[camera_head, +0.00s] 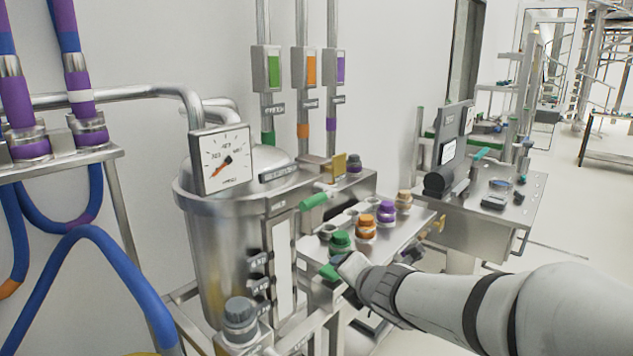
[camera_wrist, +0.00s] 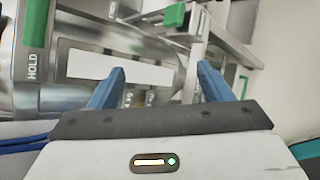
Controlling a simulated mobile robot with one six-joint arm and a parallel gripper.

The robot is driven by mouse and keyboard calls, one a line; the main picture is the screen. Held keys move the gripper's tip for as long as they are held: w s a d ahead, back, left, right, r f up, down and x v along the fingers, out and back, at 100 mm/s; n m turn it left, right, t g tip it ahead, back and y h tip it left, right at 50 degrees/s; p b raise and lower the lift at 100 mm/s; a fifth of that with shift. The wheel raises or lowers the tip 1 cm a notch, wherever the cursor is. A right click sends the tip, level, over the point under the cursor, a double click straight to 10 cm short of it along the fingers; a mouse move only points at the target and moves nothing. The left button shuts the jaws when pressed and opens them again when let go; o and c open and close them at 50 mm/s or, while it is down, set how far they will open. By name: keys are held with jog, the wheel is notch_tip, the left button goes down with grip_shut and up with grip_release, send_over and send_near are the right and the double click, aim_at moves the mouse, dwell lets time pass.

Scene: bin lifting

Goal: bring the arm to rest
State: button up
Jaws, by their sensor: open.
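My arm reaches in from the lower right in the head view, its grey wrist in front of the metal bench with the coloured caps. In the wrist view my gripper (camera_wrist: 160,80) is open, its two blue fingers apart with nothing between them. Beyond the fingers are a pale blank panel (camera_wrist: 118,67) and metal frame parts. In the head view the fingertips are mostly hidden by the wrist, close to a green part (camera_head: 330,272) at the bench's front edge. I cannot tell whether they touch anything.
A steel tank (camera_head: 225,240) with a dial gauge (camera_head: 222,160) stands left of my wrist. Green (camera_head: 340,242), orange (camera_head: 366,227) and purple (camera_head: 386,211) caps stand on the bench. Blue hoses (camera_head: 110,262) hang at left. A second bench (camera_head: 470,222) is behind; open floor lies at right.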

jog(key=s+d+m+g+h, duration=0.2)
jog(key=s+d+m+h, duration=0.2)
jog(key=d+m, duration=0.45)
jog(key=s+f+m+g, duration=0.2)
jog(key=s+m+g, duration=0.1)
jog(key=s+m, duration=0.5)
jog(key=s+f+m+g+y+p, duration=0.1)
jog(key=s+f+m+g, duration=0.1)
jog(key=s+m, duration=0.6)
jog(key=m+g, duration=0.1)
jog(key=m, duration=0.2)
jog(key=shift+s+f+m+g, duration=0.2)
jog(key=shift+f+m+g, duration=0.1)
jog(key=shift+m+g, duration=0.1)
jog(key=shift+a, duration=0.1)
jog(key=shift+c, duration=0.5)
